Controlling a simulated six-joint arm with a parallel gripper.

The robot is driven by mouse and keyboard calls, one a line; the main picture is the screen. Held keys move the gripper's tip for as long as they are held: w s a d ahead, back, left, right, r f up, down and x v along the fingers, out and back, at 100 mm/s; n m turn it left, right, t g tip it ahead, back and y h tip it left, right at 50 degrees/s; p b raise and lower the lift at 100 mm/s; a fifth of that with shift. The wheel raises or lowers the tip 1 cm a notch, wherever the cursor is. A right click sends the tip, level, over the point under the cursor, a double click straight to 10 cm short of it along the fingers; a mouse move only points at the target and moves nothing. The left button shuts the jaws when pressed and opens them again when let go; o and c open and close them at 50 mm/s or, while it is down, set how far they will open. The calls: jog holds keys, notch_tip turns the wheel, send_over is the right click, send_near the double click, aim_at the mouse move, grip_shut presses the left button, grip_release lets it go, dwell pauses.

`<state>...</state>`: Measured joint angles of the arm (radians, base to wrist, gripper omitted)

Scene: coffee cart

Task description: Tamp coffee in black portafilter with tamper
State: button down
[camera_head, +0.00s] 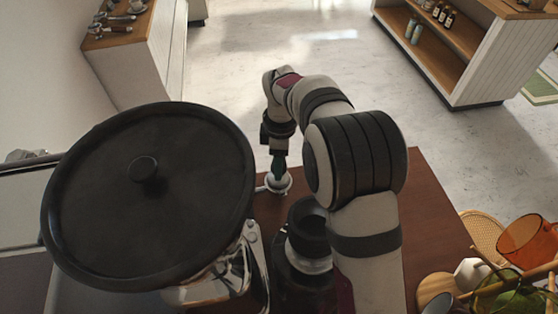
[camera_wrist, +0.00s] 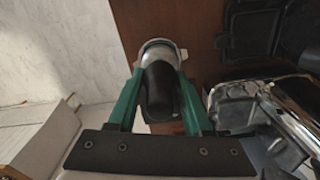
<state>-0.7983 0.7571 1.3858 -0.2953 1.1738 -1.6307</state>
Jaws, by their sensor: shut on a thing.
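My gripper (camera_head: 279,168) points down over the far left part of the brown table. In the wrist view its green fingers (camera_wrist: 161,88) are shut on the tamper, on both sides of its black handle (camera_wrist: 160,92). A pale metallic round part (camera_wrist: 158,48) shows at the handle's far end. In the head view a small whitish round piece (camera_head: 279,184) shows just below the fingertips, with a small projection to its left. I cannot tell whether it touches the table.
A large black round lid (camera_head: 150,195) with a knob fills the left, above a shiny metal machine (camera_head: 240,272). The brown table (camera_head: 437,225) is bare to the right of my arm. Glasses and an orange bowl (camera_head: 528,240) crowd the lower right corner.

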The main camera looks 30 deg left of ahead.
jog(key=shift+f, duration=0.75)
dwell(1.4)
jog(key=shift+r, duration=4.05)
jog(key=d+r+m, duration=0.4)
jog(key=d+m, duration=0.4)
jog(key=d, duration=0.3)
jog(key=w+d+r+m, duration=0.1)
jog(key=d+r+m, duration=0.2)
jog(key=d+m, duration=0.5)
jog(key=d+r+m, duration=0.4)
jog(key=d+m, duration=0.4)
jog(key=d, duration=0.7)
jog(key=shift+w+d+r, duration=0.15)
jog(key=shift+d+r, duration=0.15)
jog(key=shift+d, duration=0.1)
